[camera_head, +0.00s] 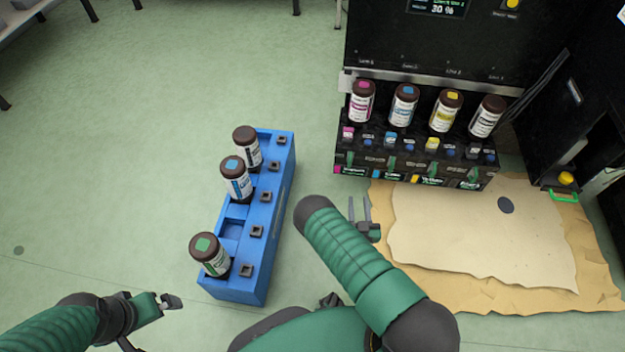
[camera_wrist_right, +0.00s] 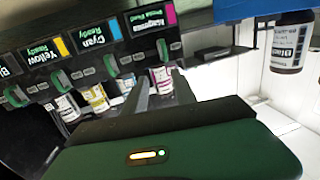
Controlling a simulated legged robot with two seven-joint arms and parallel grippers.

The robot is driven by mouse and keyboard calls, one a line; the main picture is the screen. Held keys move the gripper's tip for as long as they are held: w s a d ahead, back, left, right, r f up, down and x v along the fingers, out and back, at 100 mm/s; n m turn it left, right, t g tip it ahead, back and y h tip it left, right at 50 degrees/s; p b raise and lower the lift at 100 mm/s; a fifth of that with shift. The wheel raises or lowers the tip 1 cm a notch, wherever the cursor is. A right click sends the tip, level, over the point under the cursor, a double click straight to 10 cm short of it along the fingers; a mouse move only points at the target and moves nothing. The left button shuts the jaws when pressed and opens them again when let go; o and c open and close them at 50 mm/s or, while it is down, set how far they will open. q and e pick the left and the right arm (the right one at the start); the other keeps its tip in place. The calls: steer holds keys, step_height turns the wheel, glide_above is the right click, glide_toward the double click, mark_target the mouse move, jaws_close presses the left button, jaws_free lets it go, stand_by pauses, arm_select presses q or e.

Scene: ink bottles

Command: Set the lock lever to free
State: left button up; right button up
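A black ink station (camera_head: 415,165) stands at the upper right with a row of small green levers on its front. In the right wrist view, green levers sit by the displays for magenta (camera_wrist_right: 154,52), cyan (camera_wrist_right: 109,70) and yellow (camera_wrist_right: 61,79). I cannot tell which lever is the lock lever, nor its position. My right gripper (camera_head: 360,203) is open and empty, in front of the station's left end; its fingers also show in the right wrist view (camera_wrist_right: 160,85), apart from the levers. My left gripper (camera_head: 150,318) is at the lower left, away from the station; its opening is unclear.
Several bottles stand on the station, including a magenta-capped one (camera_head: 362,102). A blue rack (camera_head: 262,215) with several bottles stands on the floor at left, one slot empty. Brown sheets (camera_head: 480,240) lie right of my right arm. A black cabinet (camera_head: 570,110) stands at the far right.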

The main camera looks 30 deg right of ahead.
steer(key=a+b+x, duration=0.1)
steer(key=b+x, duration=0.8)
steer(key=x, duration=0.7)
steer(key=shift+w+n+t, duration=0.3)
steer(key=shift+w, duration=0.2)
arm_select(q)
steer(key=s+x, duration=0.2)
steer(key=x, duration=0.7)
steer(key=shift+s+a+f, duration=0.15)
steer(key=shift+a+f, duration=0.15)
steer(key=shift+f, duration=0.35)
arm_select(e)
jaws_close()
steer(key=shift+a, duration=0.1)
